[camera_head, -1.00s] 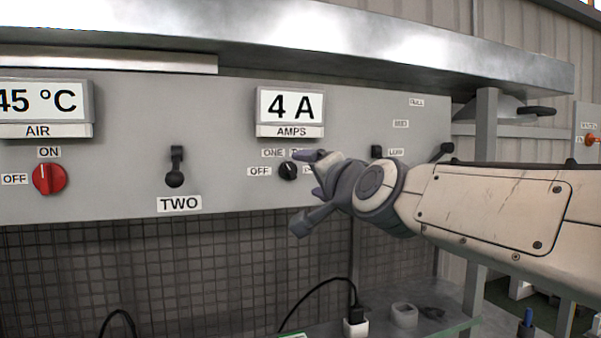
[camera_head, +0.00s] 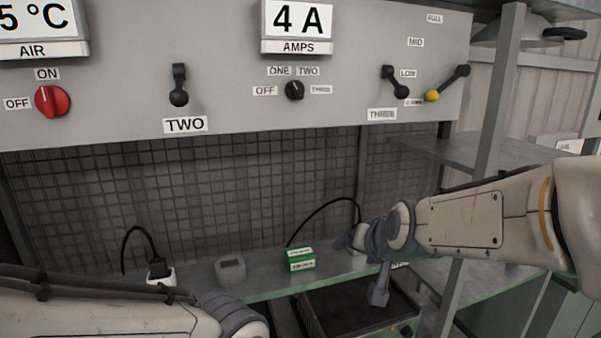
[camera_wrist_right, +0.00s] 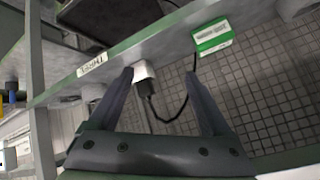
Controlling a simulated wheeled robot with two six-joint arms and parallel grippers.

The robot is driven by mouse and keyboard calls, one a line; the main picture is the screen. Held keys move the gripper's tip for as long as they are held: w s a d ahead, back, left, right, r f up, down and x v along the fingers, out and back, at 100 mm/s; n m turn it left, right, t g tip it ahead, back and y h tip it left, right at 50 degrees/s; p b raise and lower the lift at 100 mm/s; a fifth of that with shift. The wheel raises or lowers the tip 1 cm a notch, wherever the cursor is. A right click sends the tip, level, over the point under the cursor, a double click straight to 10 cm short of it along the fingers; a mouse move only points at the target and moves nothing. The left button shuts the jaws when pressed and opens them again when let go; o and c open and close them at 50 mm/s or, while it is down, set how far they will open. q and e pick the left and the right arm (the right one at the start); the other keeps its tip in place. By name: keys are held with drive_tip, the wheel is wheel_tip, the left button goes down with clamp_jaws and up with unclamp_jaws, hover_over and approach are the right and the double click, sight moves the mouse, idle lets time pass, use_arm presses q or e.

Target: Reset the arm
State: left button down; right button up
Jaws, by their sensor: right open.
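My right arm (camera_head: 465,222) reaches in from the right, with its wrist low in front of the workbench. The right gripper (camera_head: 378,285) points down near the shelf edge, and only part of its fingers shows. In the right wrist view the gripper (camera_wrist_right: 158,76) is open, its two fingers wide apart with nothing held. A white plug block (camera_wrist_right: 145,72) with a black cable appears between the fingers, farther off. My left arm (camera_head: 110,318) enters at the bottom left, and its gripper is out of the picture.
The grey panel (camera_head: 225,60) carries a red knob (camera_head: 52,101), a small black dial (camera_head: 295,90) and several levers. A green box (camera_head: 300,258) and a grey socket (camera_head: 231,271) sit on the narrow shelf. A dark tray (camera_head: 345,305) lies below. A metal post (camera_head: 497,95) stands at right.

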drive_tip(key=s+d+f+n+g+h, duration=0.1)
drive_tip(key=s+d+f+n+g, duration=0.2)
drive_tip(key=s+f, duration=0.45)
drive_tip(key=s+d+f+g+h, duration=0.1)
drive_tip(key=s+d+f+g, duration=0.3)
drive_tip(key=s+f, duration=0.4)
drive_tip(key=s+a+n+g+y+b, duration=0.1)
drive_tip(key=s+a+n+b, duration=0.4)
drive_tip(key=s+a, duration=0.8)
drive_tip(key=f+n+g, duration=0.1)
drive_tip(key=n, duration=0.1)
drive_tip(key=shift+a+n, duration=0.2)
drive_tip(key=shift+n, duration=0.1)
